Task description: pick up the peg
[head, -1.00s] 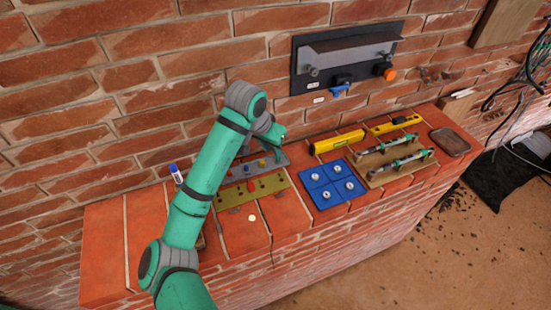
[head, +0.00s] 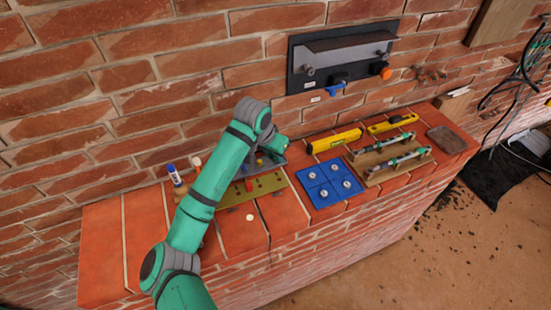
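An olive board (head: 270,181) with several dark holes lies on the brick ledge, with a small red peg (head: 250,184) standing at it. Behind it is a grey board (head: 275,160), partly hidden by my arm, with a small yellow peg (head: 259,162) and a bit of blue beside it. I cannot tell which peg the task means. My gripper (head: 276,150) is at the end of the green arm, over the far part of the grey board. Its fingers are small and mostly hidden, so I cannot see whether they are open or hold anything.
Right of the boards are a blue pad (head: 329,179) with several round knobs, two yellow levels (head: 335,140), and a wooden rack (head: 372,176) with rods. A blue-capped marker (head: 173,175) stands left.

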